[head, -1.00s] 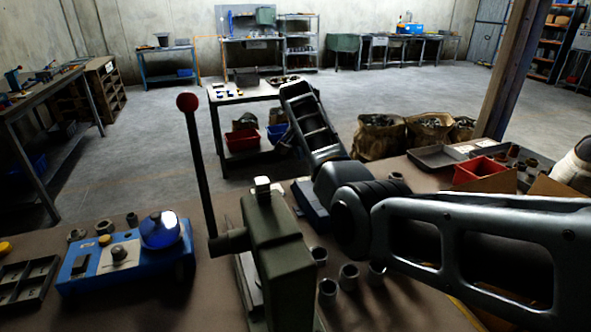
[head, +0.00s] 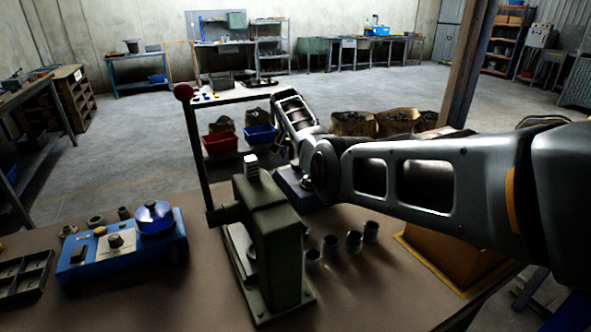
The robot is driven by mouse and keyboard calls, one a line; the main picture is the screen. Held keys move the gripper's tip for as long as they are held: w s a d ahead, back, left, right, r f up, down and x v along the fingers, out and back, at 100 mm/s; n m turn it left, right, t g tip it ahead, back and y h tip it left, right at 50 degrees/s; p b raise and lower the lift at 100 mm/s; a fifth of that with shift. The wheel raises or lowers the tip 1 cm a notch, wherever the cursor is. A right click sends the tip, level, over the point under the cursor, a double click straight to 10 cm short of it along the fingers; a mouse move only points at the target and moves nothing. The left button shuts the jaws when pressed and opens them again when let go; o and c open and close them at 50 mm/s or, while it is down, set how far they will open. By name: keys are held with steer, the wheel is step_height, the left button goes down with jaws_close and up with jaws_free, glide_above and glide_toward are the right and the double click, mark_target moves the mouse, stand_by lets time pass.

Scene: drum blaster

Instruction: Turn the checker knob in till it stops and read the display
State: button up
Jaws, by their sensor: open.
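A blue instrument box (head: 82,270) stands on the brown workbench (head: 200,305) at the left in the head view. I cannot tell which of these is the checker knob, and no display reading is legible. A second blue object (head: 298,187) is partly hidden behind the green press and my arm.
A black compartment tray (head: 22,278) is at far left, a cardboard box (head: 455,255) at right.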

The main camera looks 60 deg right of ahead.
mark_target(297, 163)
steer(key=shift+b+x, duration=2)
steer(key=shift+b, duration=0.35)
steer(key=shift+d, duration=0.1)
